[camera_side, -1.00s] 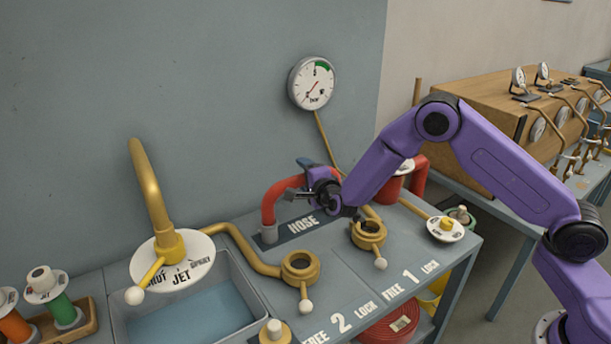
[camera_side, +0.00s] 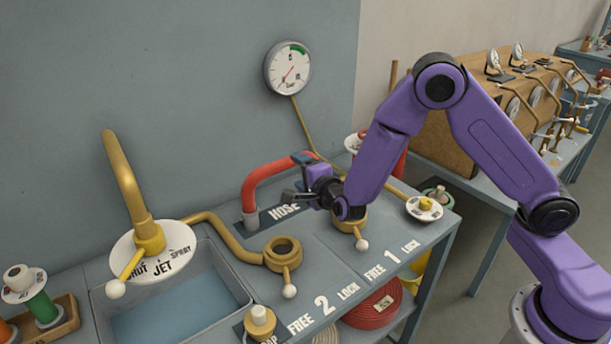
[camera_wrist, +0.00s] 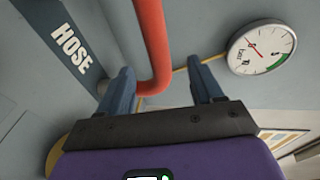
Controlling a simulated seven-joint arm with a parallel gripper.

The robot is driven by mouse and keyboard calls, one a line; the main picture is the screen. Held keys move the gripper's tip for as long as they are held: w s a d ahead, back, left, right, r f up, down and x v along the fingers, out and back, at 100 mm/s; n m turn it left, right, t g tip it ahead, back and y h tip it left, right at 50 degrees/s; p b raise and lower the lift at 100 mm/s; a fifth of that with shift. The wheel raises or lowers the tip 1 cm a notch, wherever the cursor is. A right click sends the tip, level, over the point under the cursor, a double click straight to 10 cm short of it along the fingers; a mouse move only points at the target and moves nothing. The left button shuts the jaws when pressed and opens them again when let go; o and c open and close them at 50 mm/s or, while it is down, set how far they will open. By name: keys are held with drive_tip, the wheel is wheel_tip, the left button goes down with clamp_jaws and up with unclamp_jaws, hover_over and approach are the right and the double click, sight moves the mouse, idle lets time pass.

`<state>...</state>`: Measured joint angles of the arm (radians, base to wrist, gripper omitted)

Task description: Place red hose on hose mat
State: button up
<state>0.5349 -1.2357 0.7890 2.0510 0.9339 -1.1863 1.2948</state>
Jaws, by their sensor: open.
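The red hose (camera_side: 268,178) is a bent tube. Its left end, with a grey fitting, stands on the dark hose mat (camera_side: 272,216) marked HOSE; its other end is hidden behind my gripper. My gripper (camera_side: 294,178) is at the hose's upper right part, its jaws apart. The mat (camera_wrist: 66,42) shows at the left there. I cannot tell whether a finger touches the hose.
A brass socket with a handle (camera_side: 282,251) stands left of a second one (camera_side: 347,218) below my wrist. A sink (camera_side: 175,310) with a brass tap is at the left. A gauge (camera_side: 288,68) hangs on the wall behind.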

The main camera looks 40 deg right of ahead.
drive_tip(key=s+a+r+n+g+y, duration=0.2)
drive_tip(key=s+a+n+g+y, duration=0.3)
drive_tip(key=s+n, duration=0.4)
drive_tip(key=s+a+r+n+g+y, duration=0.1)
drive_tip(key=s+a+n+g+y, duration=0.3)
drive_tip(key=s+a+n, duration=0.55)
drive_tip(key=s+d+r+n+g+h, duration=0.2)
drive_tip(key=s+d+n+g+h, duration=0.4)
drive_tip(key=s+d+n, duration=0.7)
drive_tip(key=s+d, duration=0.7)
drive_tip(key=s, duration=0.1)
drive_tip(key=shift+d+r+n, duration=0.15)
drive_tip(key=shift+d+n, duration=0.15)
drive_tip(key=shift+n, duration=0.05)
